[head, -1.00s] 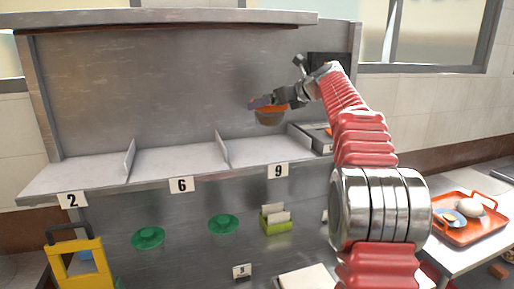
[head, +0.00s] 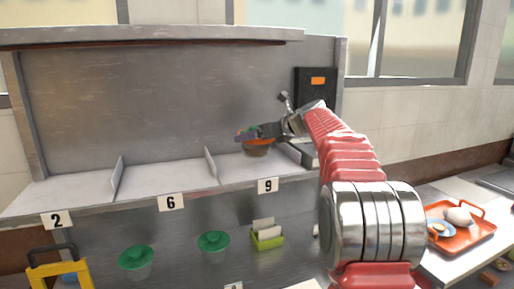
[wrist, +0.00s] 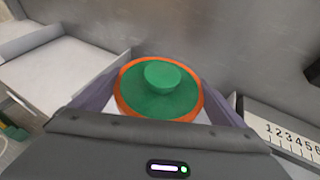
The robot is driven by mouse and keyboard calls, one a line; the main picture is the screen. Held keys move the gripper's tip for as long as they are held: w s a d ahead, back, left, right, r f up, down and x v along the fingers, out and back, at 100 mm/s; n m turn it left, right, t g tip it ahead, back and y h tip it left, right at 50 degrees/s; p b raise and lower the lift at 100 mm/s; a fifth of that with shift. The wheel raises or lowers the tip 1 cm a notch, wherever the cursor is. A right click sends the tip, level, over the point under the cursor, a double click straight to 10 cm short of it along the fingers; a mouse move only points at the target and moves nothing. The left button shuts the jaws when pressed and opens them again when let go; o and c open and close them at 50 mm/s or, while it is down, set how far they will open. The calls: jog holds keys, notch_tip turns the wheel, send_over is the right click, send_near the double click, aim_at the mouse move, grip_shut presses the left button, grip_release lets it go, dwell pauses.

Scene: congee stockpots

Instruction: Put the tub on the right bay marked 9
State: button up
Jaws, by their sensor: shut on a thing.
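The tub (head: 257,150) is a small brown bowl with an orange rim and a green lid. My gripper (head: 250,136) is shut on it, one finger on each side, and holds it upright over the back of the right bay (head: 238,172). That bay carries the label 9 (head: 268,185) on its front edge. In the wrist view the green lid (wrist: 160,92) with its round knob fills the space between the fingers. I cannot tell whether the tub's base touches the shelf; the bay floor around it looks empty.
Thin dividers (head: 211,166) separate the bays; bays 6 (head: 171,202) and 2 (head: 57,220) are empty. A scale marked with numbers (wrist: 285,135) lies right of the bay. A black panel (head: 316,88) stands behind my arm. Green lidded tubs (head: 213,243) stand below the shelf.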

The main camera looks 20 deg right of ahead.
aim_at(256, 146)
jog(key=shift+f, duration=2.05)
jog(key=o, duration=1)
jog(key=shift+f, duration=0.1)
jog(key=shift+o, duration=0.2)
jog(key=v, duration=1.2)
